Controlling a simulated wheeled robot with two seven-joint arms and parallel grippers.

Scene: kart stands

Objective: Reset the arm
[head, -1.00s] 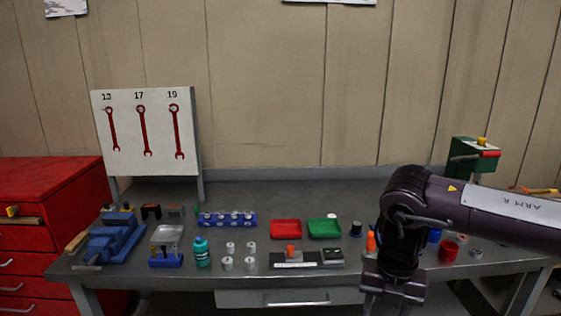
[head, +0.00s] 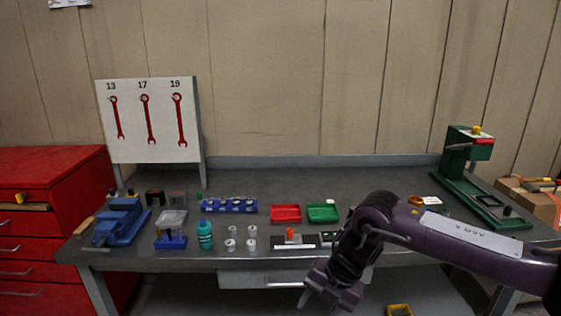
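My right arm comes in from the right edge, its upper link purple with a white label. It bends down at the elbow in front of the workbench. My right gripper (head: 322,296) hangs low at the bottom of the head view, in front of the bench's front edge and below the top. Its fingers point down and to the left, and a gap shows between them with nothing seen in it. My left gripper is not in the view.
The grey workbench (head: 300,178) carries a blue vise (head: 120,222), a teal bottle (head: 205,236), a red tray (head: 286,213), a green tray (head: 322,213) and a green press (head: 470,180). A wrench board (head: 150,145) stands behind. A red drawer cabinet (head: 50,165) is at left.

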